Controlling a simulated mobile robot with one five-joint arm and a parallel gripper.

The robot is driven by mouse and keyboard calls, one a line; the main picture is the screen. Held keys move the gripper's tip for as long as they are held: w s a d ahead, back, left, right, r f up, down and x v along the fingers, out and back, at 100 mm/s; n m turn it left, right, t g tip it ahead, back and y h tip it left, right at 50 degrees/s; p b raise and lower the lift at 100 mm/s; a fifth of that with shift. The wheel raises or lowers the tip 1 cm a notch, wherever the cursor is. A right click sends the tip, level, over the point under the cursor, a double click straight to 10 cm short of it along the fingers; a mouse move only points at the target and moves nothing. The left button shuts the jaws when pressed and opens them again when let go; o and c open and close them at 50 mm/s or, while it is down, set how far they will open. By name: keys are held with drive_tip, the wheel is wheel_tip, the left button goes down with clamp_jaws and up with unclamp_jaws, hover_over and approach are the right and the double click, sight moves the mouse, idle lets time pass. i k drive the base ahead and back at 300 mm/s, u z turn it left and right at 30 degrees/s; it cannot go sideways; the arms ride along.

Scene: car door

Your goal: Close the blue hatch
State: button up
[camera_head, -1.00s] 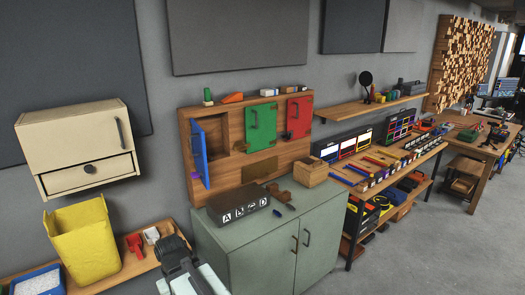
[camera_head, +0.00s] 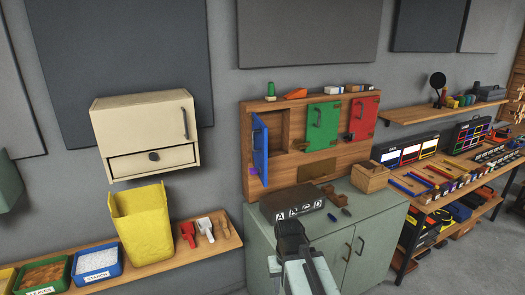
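The blue hatch (camera_head: 260,150) stands open at the left of the wooden wall cabinet (camera_head: 332,163). It swings outward on the left side of its compartment, and the opening beside it shows bare wood. My gripper (camera_head: 291,228) is low in the middle of the view, in front of the grey-green cupboard and below the hatch, apart from it. I see it from behind, and its fingers are too small and dark to tell open from shut.
Green (camera_head: 323,125) and red (camera_head: 364,117) hatches on the same cabinet are shut. A dark lettered box (camera_head: 291,202) and a small wooden box (camera_head: 370,177) stand on the cupboard (camera_head: 358,237) below. A yellow bin (camera_head: 143,226) is on the left shelf. Grey floor is open at right.

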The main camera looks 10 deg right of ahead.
sight(254, 149)
drive_tip(key=z, duration=0.05)
drive_tip(key=i, duration=0.95)
drive_tip(key=u, duration=0.1)
